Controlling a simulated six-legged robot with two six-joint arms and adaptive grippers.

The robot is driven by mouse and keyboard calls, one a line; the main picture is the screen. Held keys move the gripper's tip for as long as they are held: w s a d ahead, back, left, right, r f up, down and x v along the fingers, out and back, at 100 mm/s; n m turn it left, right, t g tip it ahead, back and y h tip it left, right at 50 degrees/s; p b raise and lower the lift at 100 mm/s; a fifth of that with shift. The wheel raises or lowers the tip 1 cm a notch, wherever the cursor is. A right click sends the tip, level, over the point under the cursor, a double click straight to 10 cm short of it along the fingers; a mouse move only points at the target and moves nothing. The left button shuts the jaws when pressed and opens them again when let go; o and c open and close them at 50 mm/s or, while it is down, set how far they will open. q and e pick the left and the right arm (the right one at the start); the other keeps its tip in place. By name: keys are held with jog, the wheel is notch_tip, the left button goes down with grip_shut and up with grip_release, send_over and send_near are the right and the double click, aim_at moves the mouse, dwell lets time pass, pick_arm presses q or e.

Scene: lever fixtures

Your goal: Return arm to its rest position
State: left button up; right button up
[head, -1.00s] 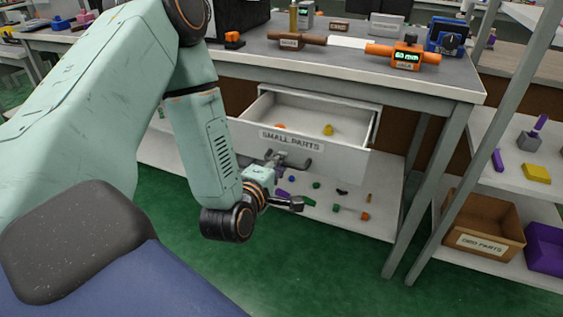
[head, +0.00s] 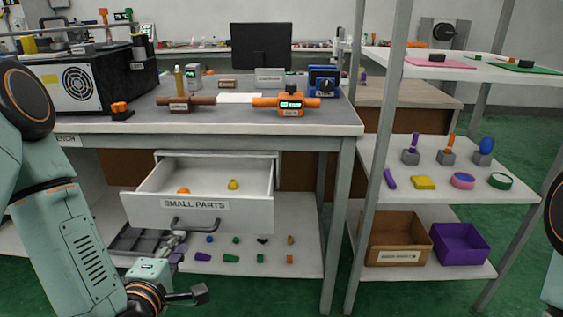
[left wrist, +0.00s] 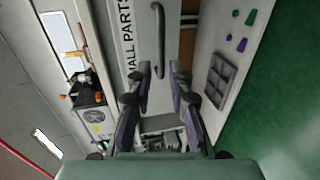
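My left arm (head: 75,235) comes in from the left in the head view, bent down in front of the bench. My left gripper (head: 198,293) is low, in front of and below the open drawer (head: 165,209) labelled SMALL PARTS. Only a piece of my right arm (head: 555,215) shows at the right edge; the right gripper is out of view.
The drawer holds a yellow piece (head: 233,184) and an orange piece (head: 184,190). Small parts and a grey divided tray (left wrist: 222,82) lie on the lower shelf. A shelf rack (head: 450,190) with a brown box (head: 398,240) and a purple bin (head: 460,244) stands right. Green floor is open in front.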

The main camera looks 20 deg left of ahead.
pick_arm(q)
jog(key=s+d+f+m+g+h+p, duration=0.1)
jog(key=s+d+f+m+g+h, duration=0.1)
jog(key=s+d+f+m+g, duration=0.3)
jog(key=s+d+f+m+g+h+p, duration=0.1)
jog(key=f+m+g, duration=0.1)
jog(key=f+m, duration=0.4)
jog(key=s+d+f+m+g+p, duration=0.1)
jog(key=s+d+m+g+p, duration=0.1)
jog(key=s, duration=0.7)
jog(key=s+d+f+m+g+p, duration=0.2)
jog(key=s+m+g+p, duration=0.2)
jog(key=s, duration=0.5)
jog(key=m+g, duration=0.2)
jog(key=m, duration=0.1)
jog(key=shift+s+h, duration=0.25)
jog(key=shift+h, duration=0.05)
